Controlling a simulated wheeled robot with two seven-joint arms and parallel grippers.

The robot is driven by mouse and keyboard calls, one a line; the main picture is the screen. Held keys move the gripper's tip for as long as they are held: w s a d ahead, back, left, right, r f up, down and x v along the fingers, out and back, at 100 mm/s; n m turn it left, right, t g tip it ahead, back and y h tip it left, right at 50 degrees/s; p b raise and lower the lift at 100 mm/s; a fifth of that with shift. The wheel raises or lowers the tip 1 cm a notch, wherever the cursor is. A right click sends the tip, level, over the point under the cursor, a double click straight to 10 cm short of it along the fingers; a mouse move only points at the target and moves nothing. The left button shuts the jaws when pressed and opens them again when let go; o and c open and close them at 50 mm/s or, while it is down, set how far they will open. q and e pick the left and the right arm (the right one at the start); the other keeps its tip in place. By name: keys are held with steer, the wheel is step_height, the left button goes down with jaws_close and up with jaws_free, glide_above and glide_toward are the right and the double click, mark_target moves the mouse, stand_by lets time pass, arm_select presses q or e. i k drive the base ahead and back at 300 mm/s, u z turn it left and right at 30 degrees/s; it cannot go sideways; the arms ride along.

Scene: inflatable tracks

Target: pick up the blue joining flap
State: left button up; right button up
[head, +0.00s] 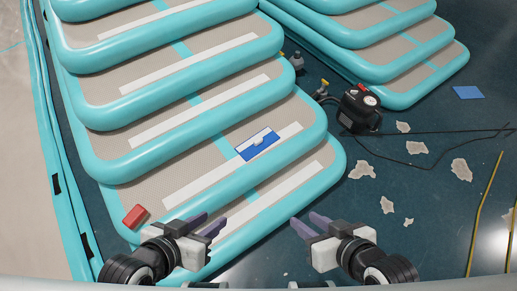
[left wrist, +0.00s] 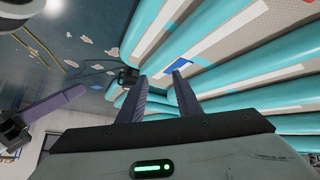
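The blue joining flap (head: 265,148) lies on one of the stacked inflatable tracks, across a white strip, with a pale tab at its middle. In the left wrist view the blue flap (left wrist: 179,66) shows beyond the fingertips. My left gripper (head: 213,224) is open and empty, below and left of the flap in the head view, over the nearest track. Its two fingers stand apart in the left wrist view (left wrist: 161,82). My right gripper (head: 307,223) is open and empty, below and right of the flap. Neither gripper touches the flap.
A red block (head: 135,216) lies on a track at the left. A black pump (head: 360,108) with a gauge and cable stands on the dark floor at right. Pale scraps (head: 362,171) and a flat blue piece (head: 468,92) lie on the floor. A second track stack (head: 400,60) is behind.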

mark_target(254, 144)
steer(key=k, duration=0.4)
steer(key=z, duration=1)
steer(key=i, duration=0.9)
steer(key=u, duration=2.75)
